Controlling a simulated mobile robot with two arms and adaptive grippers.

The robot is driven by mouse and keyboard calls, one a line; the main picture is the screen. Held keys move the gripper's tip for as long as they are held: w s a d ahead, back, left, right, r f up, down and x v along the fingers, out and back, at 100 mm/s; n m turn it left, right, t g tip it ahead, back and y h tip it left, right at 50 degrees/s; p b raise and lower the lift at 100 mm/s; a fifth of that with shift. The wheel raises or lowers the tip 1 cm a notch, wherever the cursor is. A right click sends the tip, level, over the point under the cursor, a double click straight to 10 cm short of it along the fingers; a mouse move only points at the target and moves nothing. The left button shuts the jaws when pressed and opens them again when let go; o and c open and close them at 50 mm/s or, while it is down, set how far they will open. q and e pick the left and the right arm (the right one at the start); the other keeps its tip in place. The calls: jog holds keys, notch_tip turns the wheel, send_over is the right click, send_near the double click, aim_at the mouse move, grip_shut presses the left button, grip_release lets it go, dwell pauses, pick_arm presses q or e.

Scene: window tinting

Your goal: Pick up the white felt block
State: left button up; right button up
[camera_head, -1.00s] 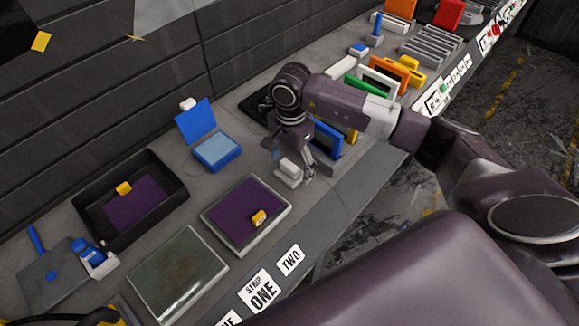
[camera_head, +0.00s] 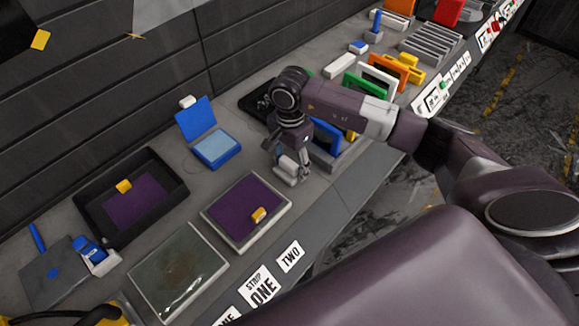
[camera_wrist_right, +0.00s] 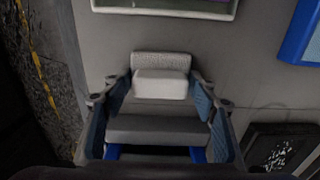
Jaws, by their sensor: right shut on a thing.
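The white felt block (camera_head: 289,166) is at my right gripper (camera_head: 293,168), just above a small pale holder on the bench. In the right wrist view the white felt block (camera_wrist_right: 160,85) lies between the fingertips of my right gripper (camera_wrist_right: 161,92), with one finger at each side. The gripper is shut on the block. A speckled pale piece (camera_wrist_right: 161,58) shows just beyond the block. I cannot tell whether the block is clear of its holder. My left gripper is not in view.
A framed purple pad (camera_head: 235,205) with a yellow piece is left of the gripper. A blue open case (camera_head: 214,148) is behind it. A rack with a blue panel (camera_head: 327,139) stands close on the right. The black wall (camera_head: 100,90) bounds the bench.

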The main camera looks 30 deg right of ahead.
jog(key=shift+r, duration=0.15)
notch_tip(320, 180, up, 12)
jog(key=b, duration=0.4)
notch_tip(320, 180, up, 8)
send_over(290, 160)
jog(key=shift+s, duration=0.1)
